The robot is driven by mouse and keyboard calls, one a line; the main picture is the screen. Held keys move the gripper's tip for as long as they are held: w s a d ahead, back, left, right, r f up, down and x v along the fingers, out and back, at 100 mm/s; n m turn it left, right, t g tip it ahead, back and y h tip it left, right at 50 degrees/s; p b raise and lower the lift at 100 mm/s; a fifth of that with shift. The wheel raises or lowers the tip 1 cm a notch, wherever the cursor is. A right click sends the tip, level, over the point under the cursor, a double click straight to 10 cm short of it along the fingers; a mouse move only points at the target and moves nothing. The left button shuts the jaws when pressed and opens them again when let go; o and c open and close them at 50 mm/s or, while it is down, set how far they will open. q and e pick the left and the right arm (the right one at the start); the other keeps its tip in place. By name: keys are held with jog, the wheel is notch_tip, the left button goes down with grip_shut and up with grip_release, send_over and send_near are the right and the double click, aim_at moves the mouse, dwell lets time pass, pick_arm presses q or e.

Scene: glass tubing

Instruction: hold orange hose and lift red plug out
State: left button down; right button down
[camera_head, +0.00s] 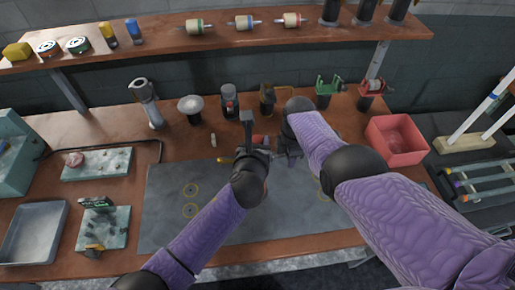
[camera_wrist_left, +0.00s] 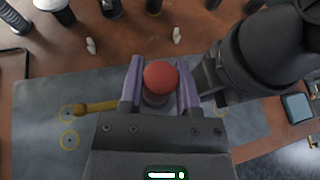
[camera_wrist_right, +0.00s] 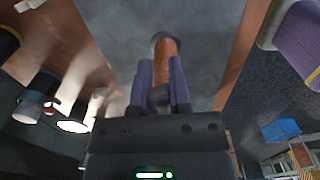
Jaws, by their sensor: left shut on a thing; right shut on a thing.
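The red plug (camera_wrist_left: 160,76) has a rounded top and sits between the purple fingers of my left gripper (camera_wrist_left: 160,92), which is shut on it. A small part of the plug (camera_head: 258,139) shows beside my left gripper in the head view. My right gripper (camera_wrist_right: 160,88) is shut on the orange hose (camera_wrist_right: 166,55), which stretches away from its fingers over the grey mat. The hose has a dark grey end. In the head view the two grippers are close together, and my right arm hides the hose. Whether the plug still touches the hose cannot be told.
A grey mat (camera_head: 160,215) covers the middle of the brown bench. A yellow-orange piece (camera_wrist_left: 95,106) lies on it. Several holders and stands, including a green rack (camera_head: 327,91), line the back. A red bin (camera_head: 397,138) stands right, and a grey tray (camera_head: 35,232) left.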

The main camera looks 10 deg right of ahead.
aim_at(257, 139)
pick_arm(q)
notch_tip(257, 139, up, 7)
jog(key=shift+f, duration=0.1)
pick_arm(e)
jog(key=c, duration=0.5)
grip_release()
notch_tip(257, 139, up, 12)
pick_arm(q)
jog(key=shift+f, duration=0.1)
